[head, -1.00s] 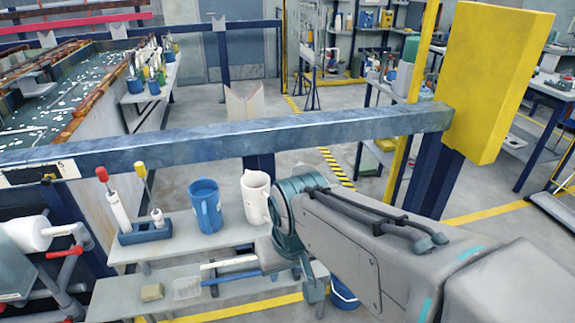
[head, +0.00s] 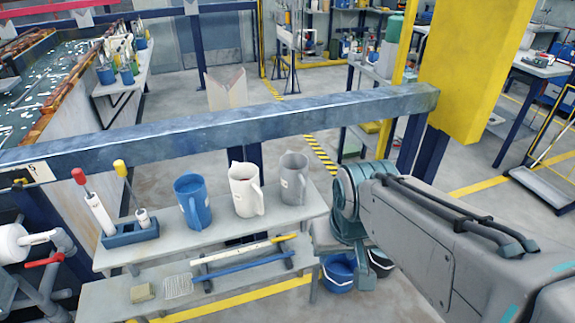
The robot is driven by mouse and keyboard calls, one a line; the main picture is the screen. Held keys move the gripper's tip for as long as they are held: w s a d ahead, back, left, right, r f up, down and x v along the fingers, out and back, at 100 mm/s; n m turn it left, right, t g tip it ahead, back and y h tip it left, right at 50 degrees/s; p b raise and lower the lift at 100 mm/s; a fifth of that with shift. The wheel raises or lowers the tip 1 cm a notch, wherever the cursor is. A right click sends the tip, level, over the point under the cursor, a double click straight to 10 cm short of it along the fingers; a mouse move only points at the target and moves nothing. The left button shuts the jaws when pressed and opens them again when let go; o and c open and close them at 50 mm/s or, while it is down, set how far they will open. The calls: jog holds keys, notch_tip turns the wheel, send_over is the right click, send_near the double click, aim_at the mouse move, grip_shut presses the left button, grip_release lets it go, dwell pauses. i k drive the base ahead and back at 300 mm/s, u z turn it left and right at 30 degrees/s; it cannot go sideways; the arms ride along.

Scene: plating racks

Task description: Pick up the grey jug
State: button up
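The grey jug (head: 293,181) stands upright on the upper shelf of a small grey bench (head: 168,249), near its right end. A white jug (head: 243,192) and a blue jug (head: 189,203) stand to its left. My arm comes in from the right, and its wrist end is right of the grey jug, apart from it in the picture. My gripper (head: 353,262) points down beside the bench's right end. Its fingers are too hidden to show whether they are open or shut.
A blue holder (head: 131,232) with red- and yellow-topped tools is at the bench's left. Rods, a sponge (head: 143,292) and a wire piece lie on the lower shelf. A blue rail (head: 230,121) crosses behind the jugs to a yellow post (head: 477,70).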

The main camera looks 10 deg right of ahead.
aim_at(293, 167)
jog(key=k, duration=0.65)
jog(key=z, duration=0.35)
jog(key=i, duration=1.45)
jog(key=u, duration=0.7)
